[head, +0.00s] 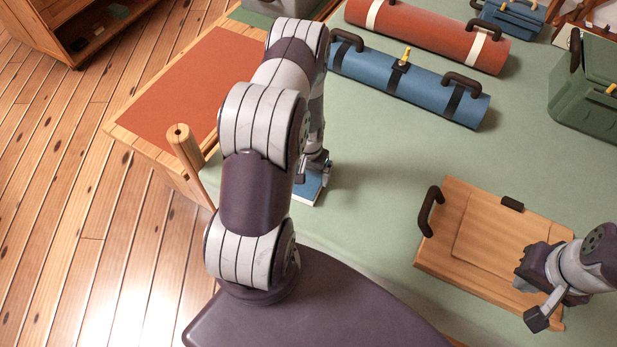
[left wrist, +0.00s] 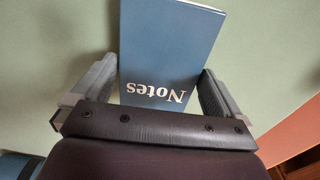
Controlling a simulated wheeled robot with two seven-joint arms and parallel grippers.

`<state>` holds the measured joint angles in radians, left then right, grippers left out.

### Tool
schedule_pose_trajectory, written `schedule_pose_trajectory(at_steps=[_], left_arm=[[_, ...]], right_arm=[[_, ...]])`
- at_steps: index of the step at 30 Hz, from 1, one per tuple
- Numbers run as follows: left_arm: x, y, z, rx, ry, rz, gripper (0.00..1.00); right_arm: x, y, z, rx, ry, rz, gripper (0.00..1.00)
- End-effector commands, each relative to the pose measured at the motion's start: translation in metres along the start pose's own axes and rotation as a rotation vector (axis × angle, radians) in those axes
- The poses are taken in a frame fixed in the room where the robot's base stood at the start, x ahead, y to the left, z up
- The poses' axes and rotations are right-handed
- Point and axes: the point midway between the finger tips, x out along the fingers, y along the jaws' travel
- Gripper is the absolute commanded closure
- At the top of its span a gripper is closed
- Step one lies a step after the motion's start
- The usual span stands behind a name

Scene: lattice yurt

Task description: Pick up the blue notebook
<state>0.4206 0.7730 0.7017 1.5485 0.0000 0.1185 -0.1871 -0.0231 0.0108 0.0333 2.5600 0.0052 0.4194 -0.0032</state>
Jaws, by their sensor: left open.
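The blue notebook (head: 309,190) lies on the green surface, partly hidden behind my left arm in the head view. In the left wrist view the notebook (left wrist: 165,45) shows its blue cover with "Notes" in pale letters, upside down. My left gripper (head: 318,165) is over it. In the left wrist view the left gripper (left wrist: 157,82) is open, with one finger on either side of the notebook. I cannot tell whether the fingers touch its edges. My right gripper (head: 545,308) is above the wooden case, away from the notebook; its jaw gap is unclear.
A wooden case (head: 460,225) with dark handles lies at the right. A blue roll (head: 425,88) and a red roll (head: 430,32) lie at the back. A green box (head: 590,95) stands at the far right. Clear green surface (head: 385,160) lies right of the notebook.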

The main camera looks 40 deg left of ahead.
Motion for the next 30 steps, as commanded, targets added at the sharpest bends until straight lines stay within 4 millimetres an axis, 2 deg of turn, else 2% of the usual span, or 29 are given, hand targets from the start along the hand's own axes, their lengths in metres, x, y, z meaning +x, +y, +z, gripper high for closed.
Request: schedule_pose_trajectory(at_steps=[6, 7, 11, 12, 18, 22, 28, 30], left_arm=[[0.002, 0.000, 0.000, 0.000, 0.000, 0.000, 0.00], [0.002, 0.000, 0.000, 0.000, 0.000, 0.000, 0.03], [0.002, 0.000, 0.000, 0.000, 0.000, 0.000, 0.46], [0.002, 0.000, -0.001, 0.000, 0.001, 0.000, 0.49], [0.001, 0.000, -0.001, 0.000, 0.001, 0.000, 0.49], [-0.006, 0.000, -0.001, 0.000, 0.003, 0.000, 0.49], [-0.041, 0.000, -0.002, 0.000, 0.005, -0.001, 0.49], [-0.048, 0.014, 0.000, 0.007, 0.002, 0.000, 0.49]], right_arm=[[0.000, 0.000, 0.000, 0.000, 0.000, 0.000, 1.00], [0.000, 0.000, 0.000, 0.000, 0.000, 0.000, 1.00], [0.000, 0.000, 0.000, 0.000, 0.000, 0.000, 1.00], [0.000, 0.000, 0.000, 0.000, 0.000, 0.000, 1.00], [0.000, 0.000, 0.000, 0.000, 0.000, 0.000, 1.00], [-0.001, 0.000, 0.000, 0.000, 0.000, 0.000, 1.00], [-0.006, 0.000, -0.001, 0.000, 0.000, 0.000, 1.00], [-0.006, 0.000, -0.001, 0.000, 0.000, 0.000, 1.00]])
